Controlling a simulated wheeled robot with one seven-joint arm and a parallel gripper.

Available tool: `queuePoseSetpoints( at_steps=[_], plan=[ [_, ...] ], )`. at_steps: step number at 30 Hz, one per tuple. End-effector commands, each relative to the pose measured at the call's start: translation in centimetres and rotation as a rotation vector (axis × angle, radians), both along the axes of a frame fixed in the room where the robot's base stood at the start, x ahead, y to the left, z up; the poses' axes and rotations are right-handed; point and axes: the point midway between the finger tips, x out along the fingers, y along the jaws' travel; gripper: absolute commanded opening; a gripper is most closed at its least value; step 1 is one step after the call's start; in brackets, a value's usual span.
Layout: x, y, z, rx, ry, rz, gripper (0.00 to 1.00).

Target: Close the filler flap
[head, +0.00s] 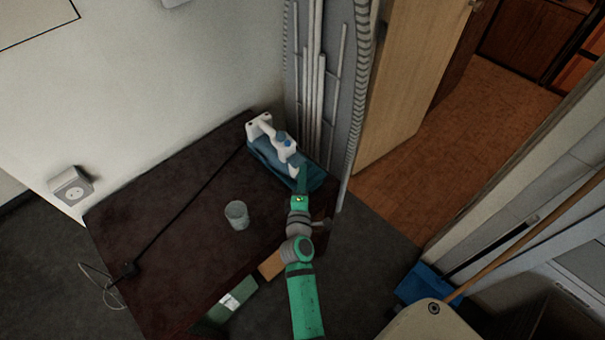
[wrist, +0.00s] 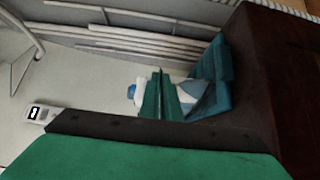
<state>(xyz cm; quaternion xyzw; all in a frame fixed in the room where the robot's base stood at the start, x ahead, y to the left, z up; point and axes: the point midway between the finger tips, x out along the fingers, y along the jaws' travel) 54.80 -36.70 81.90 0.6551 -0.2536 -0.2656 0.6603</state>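A white and blue appliance that looks like a steam iron (head: 269,131) sits on a blue base (head: 262,156) at the table's far end. A small blue part (head: 282,138) on its upper side may be the filler flap; I cannot tell its angle. My gripper (head: 303,172) is at the near right end of the appliance, overlapping it in the head view; contact is unclear. In the wrist view my gripper (wrist: 160,74) has its two green fingers together, with nothing seen between them. Behind them show the white body (wrist: 195,92), a blue part (wrist: 131,91) and the blue base (wrist: 212,68).
The dark table (head: 165,225) holds a grey cup (head: 237,215) left of my arm and a black cord. A green box (head: 232,300) and an orange-brown block (head: 271,265) are near the front edge.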

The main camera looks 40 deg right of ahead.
Motion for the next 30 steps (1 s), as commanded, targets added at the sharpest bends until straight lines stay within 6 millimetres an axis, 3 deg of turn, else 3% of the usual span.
queuePoseSetpoints(
  at_steps=[23, 24, 30],
  plan=[
    [-0.18, -0.29, -0.38, 0.002, -0.032, -0.006, 0.00],
    [-0.17, -0.30, -0.38, 0.002, -0.032, -0.006, 0.10],
    [-0.17, -0.26, -0.34, 0.002, -0.033, -0.006, 0.11]
  ],
)
